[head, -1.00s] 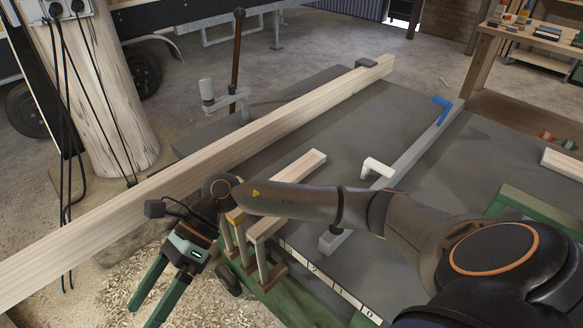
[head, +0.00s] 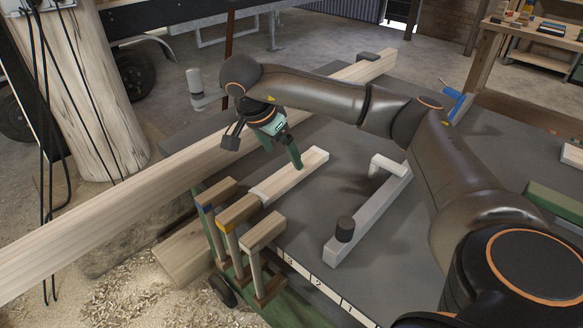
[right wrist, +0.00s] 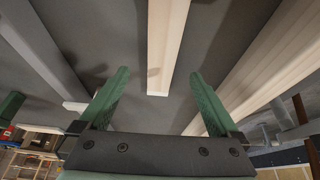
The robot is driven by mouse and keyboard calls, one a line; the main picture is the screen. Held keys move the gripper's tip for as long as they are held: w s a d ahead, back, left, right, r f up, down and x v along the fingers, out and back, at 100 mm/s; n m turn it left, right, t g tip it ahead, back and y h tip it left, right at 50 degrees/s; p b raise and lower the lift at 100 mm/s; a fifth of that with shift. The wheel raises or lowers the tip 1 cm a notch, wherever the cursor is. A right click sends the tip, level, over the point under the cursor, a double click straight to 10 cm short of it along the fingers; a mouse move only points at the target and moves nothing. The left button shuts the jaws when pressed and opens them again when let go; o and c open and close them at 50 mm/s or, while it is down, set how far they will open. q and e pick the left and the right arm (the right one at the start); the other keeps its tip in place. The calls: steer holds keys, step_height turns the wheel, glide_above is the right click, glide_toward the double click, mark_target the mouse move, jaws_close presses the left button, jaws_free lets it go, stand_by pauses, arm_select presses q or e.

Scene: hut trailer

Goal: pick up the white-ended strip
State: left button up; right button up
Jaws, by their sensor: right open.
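The white-ended strip (head: 306,166) is a short pale length of wood lying on the dark bench top. In the right wrist view the gripper (right wrist: 160,74) is open, one finger on each side of the strip, with nothing held. My left gripper is not in view.
A long timber beam (head: 130,220) lies to the left of the strip. A grey bar clamp (head: 370,217) lies to the right. Dark bench top is clear between strip and clamp.

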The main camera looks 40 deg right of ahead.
mark_target(292, 171)
steer(key=x, duration=0.7)
steer(key=shift+w+d+f+b, duration=0.2)
steer(key=shift+b, duration=0.15)
steer(key=c, duration=1.5)
